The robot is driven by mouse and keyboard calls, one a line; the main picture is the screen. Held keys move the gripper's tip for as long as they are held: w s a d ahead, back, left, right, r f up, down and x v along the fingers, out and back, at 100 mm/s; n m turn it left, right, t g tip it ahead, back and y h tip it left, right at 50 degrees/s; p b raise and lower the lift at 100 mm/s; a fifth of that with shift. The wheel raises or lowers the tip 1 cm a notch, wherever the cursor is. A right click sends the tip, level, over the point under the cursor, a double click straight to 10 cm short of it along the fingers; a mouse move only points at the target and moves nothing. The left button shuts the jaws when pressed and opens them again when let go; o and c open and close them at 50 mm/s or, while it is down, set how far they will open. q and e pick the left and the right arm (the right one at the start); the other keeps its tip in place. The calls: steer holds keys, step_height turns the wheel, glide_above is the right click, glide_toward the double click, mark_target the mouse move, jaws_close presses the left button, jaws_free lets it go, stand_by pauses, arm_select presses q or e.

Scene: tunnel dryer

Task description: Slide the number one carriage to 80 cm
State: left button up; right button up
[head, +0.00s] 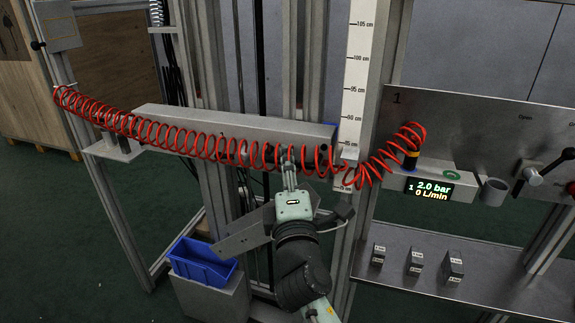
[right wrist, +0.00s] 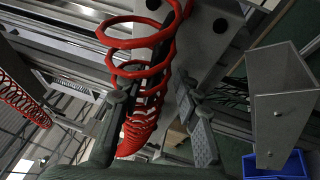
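The carriage, a long grey box-shaped beam (head: 200,123), lies across the upright rails in the head view. Its right end is beside the vertical white scale (head: 356,75), below the 95 cm mark; the exact reading is unclear. A red coiled hose (head: 150,130) hangs across its front and hides part of it. My right gripper (head: 287,160) is at the beam's front near its right end, among the coils. In the right wrist view its two fingers (right wrist: 160,100) are apart, with red coils between and in front of them. Whether they touch the beam is unclear. My left gripper is not in view.
Small grey blocks (head: 416,260) stand on a shelf below. A blue bin (head: 203,262) stands lower left.

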steer(key=s+d+f, duration=0.1)
steer(key=s+f, duration=0.1)
steer(key=s, duration=0.9)
steer(key=shift+s, duration=0.4)
